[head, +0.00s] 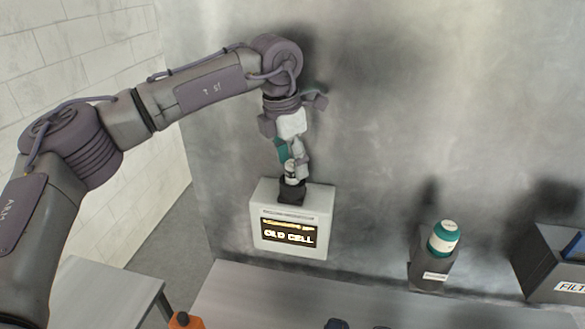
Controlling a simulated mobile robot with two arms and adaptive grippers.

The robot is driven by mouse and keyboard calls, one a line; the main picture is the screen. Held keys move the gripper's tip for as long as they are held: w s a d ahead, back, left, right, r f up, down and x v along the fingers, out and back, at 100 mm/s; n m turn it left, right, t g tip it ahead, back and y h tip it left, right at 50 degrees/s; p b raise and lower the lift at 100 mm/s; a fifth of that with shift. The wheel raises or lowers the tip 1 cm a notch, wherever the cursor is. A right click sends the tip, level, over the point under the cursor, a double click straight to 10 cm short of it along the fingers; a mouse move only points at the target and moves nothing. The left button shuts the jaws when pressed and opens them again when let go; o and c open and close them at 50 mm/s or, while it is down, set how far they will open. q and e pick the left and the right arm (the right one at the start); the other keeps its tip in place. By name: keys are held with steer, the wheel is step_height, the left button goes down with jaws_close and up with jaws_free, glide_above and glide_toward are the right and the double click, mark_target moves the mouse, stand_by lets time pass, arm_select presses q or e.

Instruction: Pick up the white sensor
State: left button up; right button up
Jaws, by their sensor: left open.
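A small white cylinder with dark marks, which looks like the white sensor (290,174), stands upright in a dark socket (291,191) on top of a light grey box (318,206). The box's display reads "OLD CELL". My left gripper (291,162) points down from above, open, with its fingers at the upper part of the white cylinder. The fingers hide part of it, and I cannot tell whether they touch it. My right gripper is not in view.
A teal and white bottle (444,238) stands in a dark grey holder (430,266) at right. A dark bin (547,262) with a partly cut-off label is at far right. A grey bench (250,295) runs below the metal wall. An orange object (186,321) shows at the bottom edge.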

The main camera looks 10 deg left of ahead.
arm_select(q)
steer(key=shift+w+f, duration=0.1)
steer(key=shift+f, duration=0.8)
steer(key=shift+d, duration=0.1)
jaws_close()
steer(key=shift+r, duration=0.1)
